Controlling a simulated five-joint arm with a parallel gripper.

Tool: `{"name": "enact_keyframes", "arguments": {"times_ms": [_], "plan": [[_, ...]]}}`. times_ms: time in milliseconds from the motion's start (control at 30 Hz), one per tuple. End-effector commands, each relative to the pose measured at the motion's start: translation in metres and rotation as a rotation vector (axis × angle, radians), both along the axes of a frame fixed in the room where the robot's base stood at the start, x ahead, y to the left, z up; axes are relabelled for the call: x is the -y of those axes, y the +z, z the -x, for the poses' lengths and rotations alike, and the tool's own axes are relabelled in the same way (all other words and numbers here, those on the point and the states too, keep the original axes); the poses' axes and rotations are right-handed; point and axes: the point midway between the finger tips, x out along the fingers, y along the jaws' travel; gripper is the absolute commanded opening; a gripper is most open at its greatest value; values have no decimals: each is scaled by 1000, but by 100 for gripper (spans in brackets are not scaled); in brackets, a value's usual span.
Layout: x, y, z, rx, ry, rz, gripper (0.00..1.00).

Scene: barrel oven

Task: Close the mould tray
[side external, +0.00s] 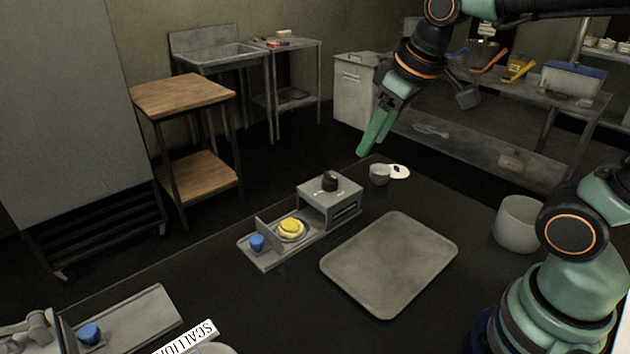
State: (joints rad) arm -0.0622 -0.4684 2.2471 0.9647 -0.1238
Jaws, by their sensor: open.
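The mould tray (272,256) is a grey flat tray slid out to the left of a small grey box housing (345,190) with a black knob on top. A blue knob (257,242) stands at the tray's outer end, in front of an upright plate. A yellow round piece (292,226) lies in a round mould on the tray, between that plate and the housing. My gripper (367,153) is open and empty, raised up and to the right of the housing, apart from the tray. Its fingers point down and left.
A large grey flat tray (390,262) lies right of the housing. A small cup (379,174) and white dish (399,171) stand behind it, with a larger pot (517,224) at right. Another unit with a blue knob (90,334) is at front left. Dark counter is clear between them.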

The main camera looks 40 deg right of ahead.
Motion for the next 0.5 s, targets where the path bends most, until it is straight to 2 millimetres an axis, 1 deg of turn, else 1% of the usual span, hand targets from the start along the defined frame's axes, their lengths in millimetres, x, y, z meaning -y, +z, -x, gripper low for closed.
{"name": "enact_keyframes", "arguments": {"times_ms": [33,167,267,367,500], "plan": [[-7,1,-13,-26,44,12,54],[-24,0,-43,-83,156,44,54],[-39,-5,-66,-126,244,68,54],[-55,-14,-88,-167,331,90,54],[-79,-34,-117,-223,456,119,54]]}}
